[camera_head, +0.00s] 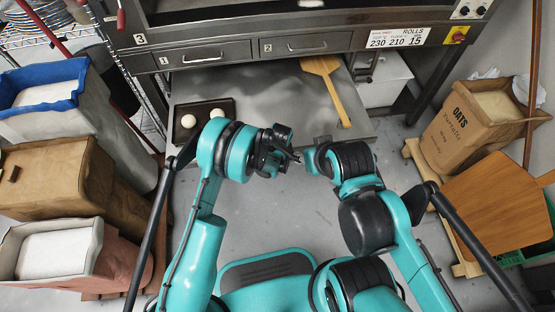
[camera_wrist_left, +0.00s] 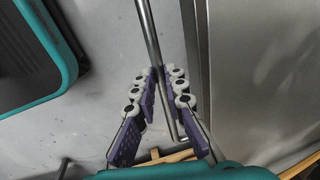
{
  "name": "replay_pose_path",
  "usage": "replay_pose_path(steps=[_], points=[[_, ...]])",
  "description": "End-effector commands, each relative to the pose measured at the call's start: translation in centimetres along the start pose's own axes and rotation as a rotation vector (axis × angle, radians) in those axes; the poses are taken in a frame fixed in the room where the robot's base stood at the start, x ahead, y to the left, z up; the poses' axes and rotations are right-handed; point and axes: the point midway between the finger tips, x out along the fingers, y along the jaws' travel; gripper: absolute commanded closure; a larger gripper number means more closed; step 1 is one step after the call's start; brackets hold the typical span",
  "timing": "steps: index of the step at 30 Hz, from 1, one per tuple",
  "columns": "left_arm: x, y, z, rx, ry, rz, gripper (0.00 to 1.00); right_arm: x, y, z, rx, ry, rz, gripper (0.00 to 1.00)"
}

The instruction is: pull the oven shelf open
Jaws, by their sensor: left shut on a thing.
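The grey oven shelf (camera_head: 272,100) sticks out under the oven's drawers, toward me. A dark tray (camera_head: 215,103) with two pale dough balls and a wooden peel (camera_head: 325,80) rest on it. My left gripper (camera_head: 294,157) is at the shelf's front edge. In the left wrist view, its purple-padded fingers (camera_wrist_left: 158,105) are closed around a thin metal bar handle (camera_wrist_left: 148,35), beside a grey metal panel (camera_wrist_left: 255,75). My right gripper is close to the left one near the same edge, largely hidden behind its own wrist; its fingers do not show clearly.
Drawers 1 (camera_head: 195,56) and 2 (camera_head: 307,45) are shut above the shelf. Open sacks and bins (camera_head: 65,180) crowd the left. An oats sack (camera_head: 480,125) on a pallet and a wooden board (camera_head: 500,205) stand at the right. Grey floor is clear between them.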

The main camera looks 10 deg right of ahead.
Motion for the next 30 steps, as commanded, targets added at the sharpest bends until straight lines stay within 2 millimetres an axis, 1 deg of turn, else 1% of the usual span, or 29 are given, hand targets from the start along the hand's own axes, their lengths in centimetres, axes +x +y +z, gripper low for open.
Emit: replay_pose_path(steps=[16, 17, 18, 19, 27, 30], points=[[-0.08, 0.12, -0.02, 0.0, 0.0, -0.001, 1.0, -0.02, 0.0, -0.02, 0.0, 0.0, 0.0, 0.6], [-0.08, 0.12, -0.02, 0.0, 0.0, -0.001, 0.83, -0.02, 0.0, -0.02, 0.0, 0.0, 0.0, 0.6], [-0.07, 0.12, -0.02, 0.0, 0.0, -0.001, 0.73, -0.01, 0.0, -0.02, 0.0, 0.0, 0.0, 0.6], [-0.07, 0.12, -0.02, 0.0, 0.0, -0.001, 0.68, -0.01, 0.0, -0.02, 0.0, 0.0, 0.0, 0.6], [-0.08, 0.13, -0.01, 0.0, 0.0, -0.001, 0.68, -0.01, 0.0, -0.01, 0.0, 0.0, 0.0, 0.6], [-0.54, 0.12, -0.02, 0.0, 0.0, -0.001, 0.68, -0.01, 0.0, -0.01, 0.0, 0.0, 0.0, 0.6]])
